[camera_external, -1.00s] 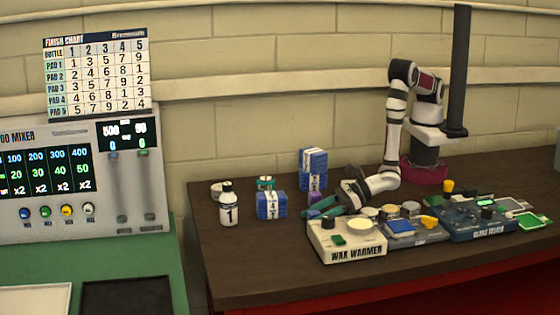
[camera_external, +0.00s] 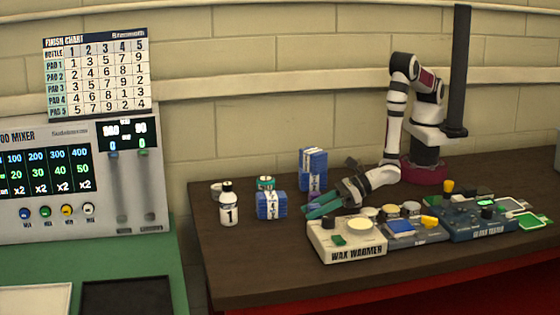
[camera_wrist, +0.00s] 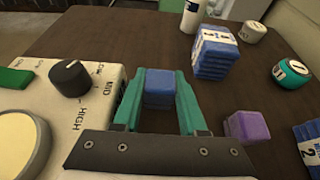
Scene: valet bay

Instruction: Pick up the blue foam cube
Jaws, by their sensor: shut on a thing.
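The blue foam cube (camera_wrist: 160,88) is between the two teal fingers of my gripper (camera_wrist: 161,80) in the wrist view. The fingers are shut on its left and right sides, near their tips. In the external view my gripper (camera_external: 321,208) is low over the dark table, just left of and behind the wax warmer. The cube cannot be made out there. Whether it touches the table is hard to tell.
The wax warmer (camera_wrist: 84,92) stands close on the left in the wrist view. A purple cube (camera_wrist: 247,126) lies just right of the right finger. Blue pad stacks (camera_wrist: 215,55), a teal-sided jar (camera_wrist: 291,74) and a white bottle (camera_external: 228,206) stand beyond. Open table lies ahead.

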